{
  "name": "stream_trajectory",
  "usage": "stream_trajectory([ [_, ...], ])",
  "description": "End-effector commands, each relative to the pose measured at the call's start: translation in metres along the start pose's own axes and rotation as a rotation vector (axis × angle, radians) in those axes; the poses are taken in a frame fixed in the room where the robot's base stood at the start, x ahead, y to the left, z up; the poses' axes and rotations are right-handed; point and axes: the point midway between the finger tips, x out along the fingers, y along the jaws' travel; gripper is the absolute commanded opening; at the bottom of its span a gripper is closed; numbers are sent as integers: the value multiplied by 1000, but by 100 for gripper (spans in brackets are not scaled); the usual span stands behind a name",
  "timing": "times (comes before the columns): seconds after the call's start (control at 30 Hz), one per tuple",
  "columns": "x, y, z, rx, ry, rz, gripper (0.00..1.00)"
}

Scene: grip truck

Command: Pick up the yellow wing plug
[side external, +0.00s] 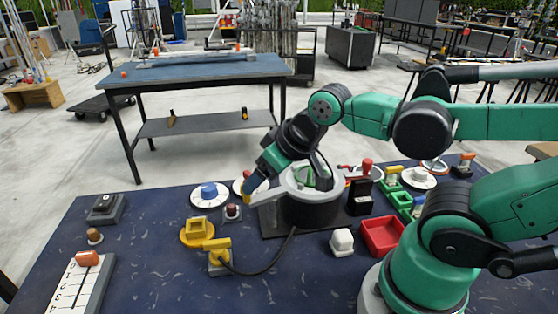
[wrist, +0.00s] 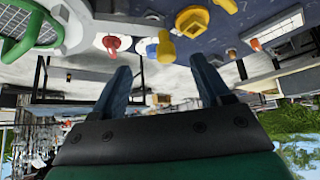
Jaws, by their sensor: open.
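A yellow block-shaped plug (side external: 196,227) stands on a round yellow base left of the middle of the mat in the side external view; I take it for the wing plug. A second yellow piece (side external: 218,256) with a black cable sits just in front of it. The wrist view shows yellow pieces (wrist: 166,47) at the top, and I cannot tell for sure which is which. My gripper (side external: 252,185) is open, above the mat, behind and to the right of the plug and apart from it. Its two fingers are spread and empty in the wrist view (wrist: 165,80).
A dark pot (side external: 305,210) with a grey rim stands right beside my gripper. A red tray (side external: 382,236) and a white block (side external: 341,241) are to the right. The mat's left part has bare room.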

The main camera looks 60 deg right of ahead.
Motion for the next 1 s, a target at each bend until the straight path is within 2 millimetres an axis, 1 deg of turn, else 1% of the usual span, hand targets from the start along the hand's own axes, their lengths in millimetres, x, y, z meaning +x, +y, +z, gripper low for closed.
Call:
stream_trajectory([
  [0.17, -8, 0, -6, 0, 0, 0, 70],
  [0.27, -20, 0, -14, 0, 0, 0, 70],
  [0.4, -43, 0, -30, 0, 0, 0, 70],
  [0.67, -34, -39, -41, -365, -144, -182, 70],
  [0.87, -26, -77, -48, -710, -221, -400, 70],
  [0.9, -14, -75, -37, -695, -219, -389, 70],
  [1.0, 9, -74, -20, -691, -218, -385, 70],
])
